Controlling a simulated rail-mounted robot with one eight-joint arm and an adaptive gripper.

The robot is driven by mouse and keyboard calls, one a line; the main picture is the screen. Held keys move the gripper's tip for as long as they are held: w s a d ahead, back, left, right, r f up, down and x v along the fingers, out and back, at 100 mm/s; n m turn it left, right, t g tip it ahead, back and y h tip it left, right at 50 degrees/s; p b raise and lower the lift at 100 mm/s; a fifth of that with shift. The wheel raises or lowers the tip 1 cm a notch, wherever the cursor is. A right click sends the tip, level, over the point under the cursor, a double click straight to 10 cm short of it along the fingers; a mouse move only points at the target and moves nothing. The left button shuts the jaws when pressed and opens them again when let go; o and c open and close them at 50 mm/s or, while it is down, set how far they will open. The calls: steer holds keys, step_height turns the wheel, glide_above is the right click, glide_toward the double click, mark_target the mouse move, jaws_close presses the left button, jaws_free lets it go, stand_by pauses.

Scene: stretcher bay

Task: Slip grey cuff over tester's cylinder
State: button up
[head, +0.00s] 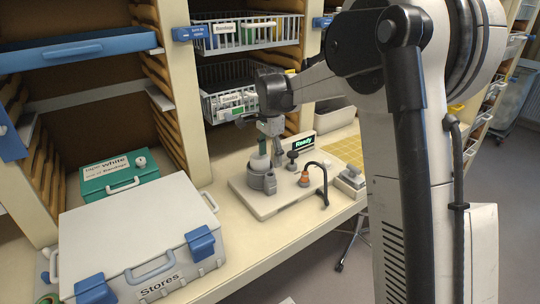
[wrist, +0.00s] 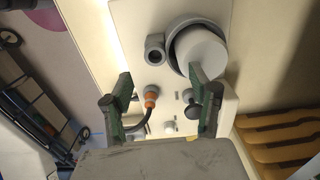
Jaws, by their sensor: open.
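The tester (head: 285,205) is a pale flat base on the bench with a lit "Ready" display (head: 304,143). Its white cylinder (head: 259,163) stands on it, and its round top shows in the wrist view (wrist: 201,54). A grey round band (head: 257,181) sits around the cylinder's lower part; it shows as a grey rim in the wrist view (wrist: 180,30). I cannot tell whether this band is the cuff or part of the tester. My gripper (wrist: 160,76) is open and empty above the tester, its right fingertip overlapping the cylinder's edge in the picture.
A black hose with an orange end (head: 304,179), a dark knob (head: 292,156) and a small grey cup (head: 270,184) stand close to the cylinder. A grey "Stores" case (head: 135,235) and green box (head: 115,177) are to the left. Wire baskets (head: 230,100) hang behind.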

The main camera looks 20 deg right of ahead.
step_height(320, 180, up, 12)
steer(key=s+r+n+t, duration=0.2)
steer(key=s+n, duration=0.2)
steer(key=s, duration=0.7)
steer(key=s+f+n+t+b, duration=0.1)
steer(key=s+f+n, duration=0.4)
steer(key=s, duration=0.7)
steer(key=s+f+n+t+b, duration=0.1)
steer(key=s+f+n+t, duration=0.3)
steer(key=s, duration=0.9)
step_height(320, 180, down, 2)
steer(key=shift+n+b, duration=0.35)
steer(key=shift+n, duration=0.15)
